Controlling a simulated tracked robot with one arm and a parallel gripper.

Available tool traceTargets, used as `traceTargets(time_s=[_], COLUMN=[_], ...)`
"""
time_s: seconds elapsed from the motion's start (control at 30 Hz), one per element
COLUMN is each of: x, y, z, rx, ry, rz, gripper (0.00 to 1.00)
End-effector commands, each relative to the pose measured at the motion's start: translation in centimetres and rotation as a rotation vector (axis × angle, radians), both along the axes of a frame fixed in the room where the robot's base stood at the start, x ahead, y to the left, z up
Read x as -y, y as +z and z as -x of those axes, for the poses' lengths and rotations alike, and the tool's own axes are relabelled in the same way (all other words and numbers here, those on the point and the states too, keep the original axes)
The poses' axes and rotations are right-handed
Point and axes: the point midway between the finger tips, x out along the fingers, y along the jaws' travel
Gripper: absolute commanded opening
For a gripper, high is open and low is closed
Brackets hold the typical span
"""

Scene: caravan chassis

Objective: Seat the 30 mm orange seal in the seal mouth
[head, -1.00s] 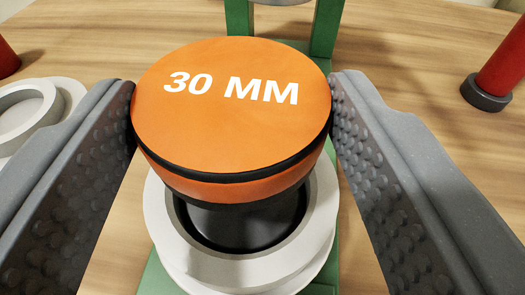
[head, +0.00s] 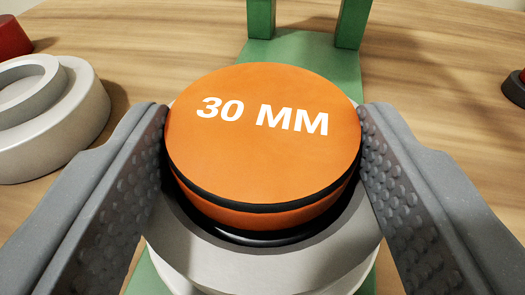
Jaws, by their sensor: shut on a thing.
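The orange seal (head: 264,152), marked "30 MM" on top, is a round plug with a black band near its upper edge. My gripper (head: 264,135) is shut on it, one grey studded jaw at its left side and one at its right. The seal is over the seal mouth (head: 270,262), a round light grey ring with a dark inside. Its lower part appears down within the ring's opening, with the orange side and a dark gap still showing at the front. The rear of the mouth is mostly hidden by the seal, so its depth there cannot be told.
A green frame (head: 305,55) with two uprights stands behind the mouth. A white ringed fitting (head: 50,125) is at the left. A red part (head: 12,38) is at the far left, and a dark-based red part (head: 515,88) at the right edge. Bare wood lies between them.

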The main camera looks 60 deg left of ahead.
Motion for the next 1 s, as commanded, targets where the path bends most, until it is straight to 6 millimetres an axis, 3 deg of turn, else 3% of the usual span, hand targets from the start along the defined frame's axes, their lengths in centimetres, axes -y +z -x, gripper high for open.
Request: traceTargets(time_s=[0.07,0.1,0.17,0.47,0.6,1.0], x=[0.0,0.0,0.0,0.0,0.1,6.5], y=[0.0,0.0,0.0,0.1,1.4,2.5], z=[0.0,0.0,0.0,0.0,0.0,3.4], rx=[0.0,0.0,0.0,-0.002,0.0,-0.004], ry=[0.0,0.0,-0.001,-0.001,-0.001,-0.005], rz=[0.0,0.001,0.001,0.002,0.001,0.003], gripper=[0.3,0.65,0.78,0.78,0.78,0.78])
